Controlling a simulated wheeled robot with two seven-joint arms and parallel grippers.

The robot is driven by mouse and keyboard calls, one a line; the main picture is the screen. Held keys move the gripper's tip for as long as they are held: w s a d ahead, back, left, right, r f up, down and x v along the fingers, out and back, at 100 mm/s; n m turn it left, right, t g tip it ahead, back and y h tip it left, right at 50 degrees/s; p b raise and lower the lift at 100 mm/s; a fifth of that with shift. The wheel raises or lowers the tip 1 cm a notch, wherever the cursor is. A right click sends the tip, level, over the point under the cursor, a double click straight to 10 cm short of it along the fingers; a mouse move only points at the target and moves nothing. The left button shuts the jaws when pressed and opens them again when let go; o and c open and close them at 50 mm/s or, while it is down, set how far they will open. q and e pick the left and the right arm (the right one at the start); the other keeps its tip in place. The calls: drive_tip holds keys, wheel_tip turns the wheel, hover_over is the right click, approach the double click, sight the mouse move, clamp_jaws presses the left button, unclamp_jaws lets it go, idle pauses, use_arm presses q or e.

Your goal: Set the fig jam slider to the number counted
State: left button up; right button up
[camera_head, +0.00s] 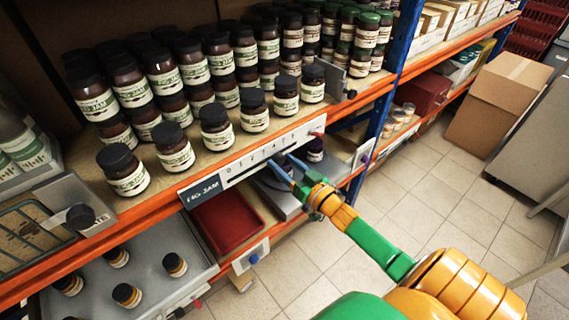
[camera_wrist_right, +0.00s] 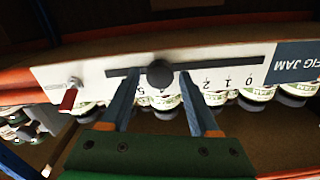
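The white slider plate (camera_head: 262,158) is on the orange shelf edge, with a blue FIG JAM label (camera_head: 204,189) at its left end. In the right wrist view the plate (camera_wrist_right: 110,60) is upside down, with a dark slot and a round black knob (camera_wrist_right: 160,73) on it. The knob stands between the printed 2 and 5; the marks behind it are hidden. My right gripper (camera_head: 288,166) is at the plate. Its blue fingers (camera_wrist_right: 160,80) stand on either side of the knob, with a small gap at each side. Dark-lidded jars (camera_head: 173,147) stand above the plate. My left gripper is out of view.
A red lever (camera_head: 319,134) sits at the plate's right end. Jars with green lids (camera_head: 367,32) stand farther right, beyond a grey divider. Below are a grey tray (camera_head: 100,280) of small jars and a red tray (camera_head: 226,220). The aisle floor (camera_head: 425,190) is mostly clear.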

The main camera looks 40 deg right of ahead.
clamp_jaws()
idle(1.2)
